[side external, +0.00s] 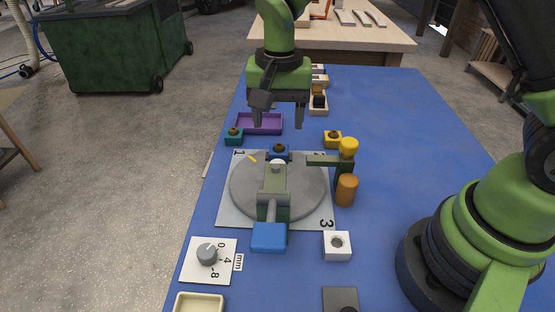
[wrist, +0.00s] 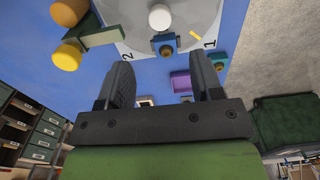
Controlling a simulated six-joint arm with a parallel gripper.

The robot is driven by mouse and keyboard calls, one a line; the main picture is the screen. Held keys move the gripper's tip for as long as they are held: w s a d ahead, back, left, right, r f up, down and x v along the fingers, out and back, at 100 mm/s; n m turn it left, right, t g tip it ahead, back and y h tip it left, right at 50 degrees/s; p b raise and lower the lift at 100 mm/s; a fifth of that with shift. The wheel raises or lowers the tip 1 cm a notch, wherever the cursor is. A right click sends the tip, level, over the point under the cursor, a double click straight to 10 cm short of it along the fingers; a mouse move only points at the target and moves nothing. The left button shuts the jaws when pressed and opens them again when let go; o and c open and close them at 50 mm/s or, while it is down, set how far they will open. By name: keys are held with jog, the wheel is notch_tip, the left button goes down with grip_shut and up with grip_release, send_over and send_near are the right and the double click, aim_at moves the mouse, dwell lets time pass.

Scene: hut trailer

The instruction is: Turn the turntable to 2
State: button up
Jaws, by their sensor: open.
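The turntable (side external: 308,193) is a grey disc on a white plate (side external: 229,217) marked 1, 2 and 3. A small yellow mark (side external: 252,159) on its rim lies near the 1; this mark (wrist: 195,35) and the numbers also show in the wrist view. A pale knob (wrist: 159,17) shows on the disc. A blue block with a brass top (side external: 279,150) is at the disc's back edge, between 1 and 2. My gripper (side external: 278,122) is open and empty, above and behind that block. The 2 is partly hidden by a green arm in the side view.
A green fixture with a blue end (side external: 269,236) spans the front of the disc. A green arm with a yellow knob (side external: 348,146) and an orange cylinder (side external: 346,190) stand at the right. A purple tray (side external: 262,123) lies behind. A dial plate (side external: 207,260) is front left.

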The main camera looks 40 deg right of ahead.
aim_at(278, 162)
notch_tip(278, 162, down, 11)
jog(key=shift+r, duration=0.2)
jog(key=shift+c, duration=0.4)
grip_shut()
